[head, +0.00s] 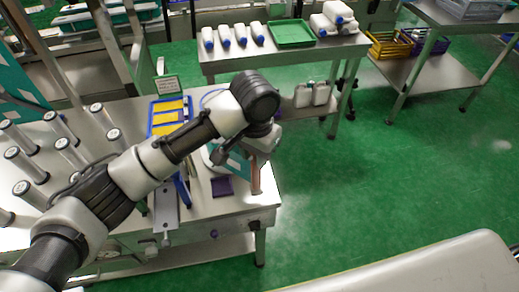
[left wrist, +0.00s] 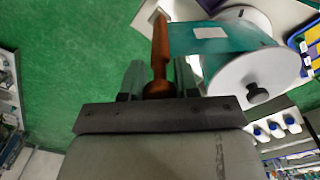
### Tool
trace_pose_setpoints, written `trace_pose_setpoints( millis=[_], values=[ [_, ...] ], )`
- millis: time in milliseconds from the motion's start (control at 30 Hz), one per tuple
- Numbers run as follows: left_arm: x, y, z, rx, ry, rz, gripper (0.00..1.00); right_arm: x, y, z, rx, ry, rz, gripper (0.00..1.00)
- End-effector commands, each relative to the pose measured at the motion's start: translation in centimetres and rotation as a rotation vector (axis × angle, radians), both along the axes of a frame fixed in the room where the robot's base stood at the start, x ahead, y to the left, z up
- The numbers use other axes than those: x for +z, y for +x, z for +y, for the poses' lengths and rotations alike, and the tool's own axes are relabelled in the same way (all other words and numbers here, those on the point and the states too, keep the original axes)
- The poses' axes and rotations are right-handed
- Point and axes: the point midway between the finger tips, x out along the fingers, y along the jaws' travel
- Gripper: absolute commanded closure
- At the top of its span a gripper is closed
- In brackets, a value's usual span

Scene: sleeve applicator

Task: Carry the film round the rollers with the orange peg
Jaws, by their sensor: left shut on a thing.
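My left gripper (head: 258,162) is shut on the orange peg (left wrist: 160,45), which also shows in the head view (head: 256,180) near the right edge of the steel table. In the left wrist view the peg sticks out between the two fingers (left wrist: 159,78). The teal film (left wrist: 205,40), with a pale label, runs from a reel with white discs (left wrist: 252,75) up to beside the peg; I cannot tell whether it is fixed to it. In the head view my arm hides most of this reel. Several rollers (head: 26,163) with pale round caps stand at the left. My right gripper is not in view.
The steel table (head: 205,207) bears a blue tray with yellow pieces (head: 168,115) and a dark purple square (head: 222,186). A back table holds white bottles (head: 241,34) and a green tray (head: 291,33). The green floor (head: 400,185) at the right is clear.

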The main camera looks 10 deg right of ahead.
Motion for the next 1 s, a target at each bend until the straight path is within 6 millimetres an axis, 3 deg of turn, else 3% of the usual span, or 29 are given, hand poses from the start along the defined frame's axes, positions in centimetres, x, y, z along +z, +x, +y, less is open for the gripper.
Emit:
trace_pose_setpoints(
  millis=[367,1000],
  values=[
    [0.2,0.4,0.7,0.001,0.001,-0.001,1.0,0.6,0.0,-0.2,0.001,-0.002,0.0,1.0],
    [0.3,4.5,10.7,0.003,0.002,0.001,1.0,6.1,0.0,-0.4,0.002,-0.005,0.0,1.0]
  ],
)
